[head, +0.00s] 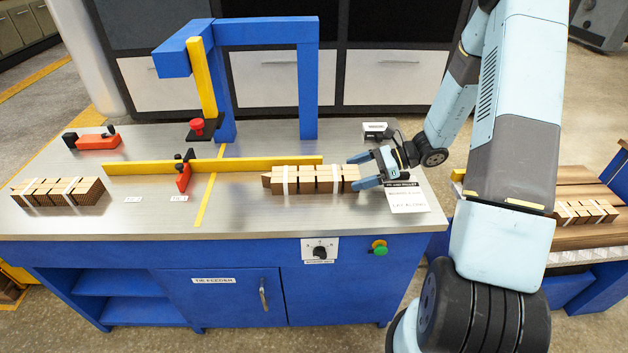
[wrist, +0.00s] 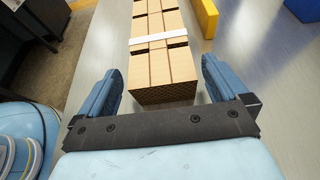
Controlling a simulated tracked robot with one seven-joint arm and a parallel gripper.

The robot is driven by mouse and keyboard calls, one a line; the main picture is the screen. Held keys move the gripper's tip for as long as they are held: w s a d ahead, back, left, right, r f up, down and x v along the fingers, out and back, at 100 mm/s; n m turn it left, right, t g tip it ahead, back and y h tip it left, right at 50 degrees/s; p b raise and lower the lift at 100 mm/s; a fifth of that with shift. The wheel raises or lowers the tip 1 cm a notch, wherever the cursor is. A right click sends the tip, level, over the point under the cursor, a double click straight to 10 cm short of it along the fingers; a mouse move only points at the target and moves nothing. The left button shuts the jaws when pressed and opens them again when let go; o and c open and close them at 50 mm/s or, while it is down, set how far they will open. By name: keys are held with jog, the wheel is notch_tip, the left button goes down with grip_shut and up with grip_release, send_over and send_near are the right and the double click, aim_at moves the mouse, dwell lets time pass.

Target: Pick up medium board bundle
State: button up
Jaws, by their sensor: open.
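A strapped bundle of brown cardboard boards (head: 312,180) lies on the metal worktop, just in front of the yellow fence. Two white straps cross it. My gripper (head: 360,171) is at its right end, with its blue fingers open. In the wrist view the near end of the bundle (wrist: 162,75) lies between the fingers of my gripper (wrist: 161,85), with a gap to the finger on each side. Another bundle (head: 58,192) lies at the left of the worktop, and a third bundle (head: 585,212) lies on the rack at the right. I cannot tell their sizes from any label.
A yellow fence (head: 215,166) with a red stop (head: 184,178) runs behind the middle bundle. A blue gantry (head: 309,90) stands over the worktop. A red clamp-like tool (head: 96,141) sits at the back left. A white label card (head: 408,197) lies at the right edge.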

aim_at(345, 176)
jog(key=x, duration=0.4)
jog(key=shift+w+a, duration=0.1)
jog(key=shift+c, duration=0.4)
jog(key=c, duration=0.9)
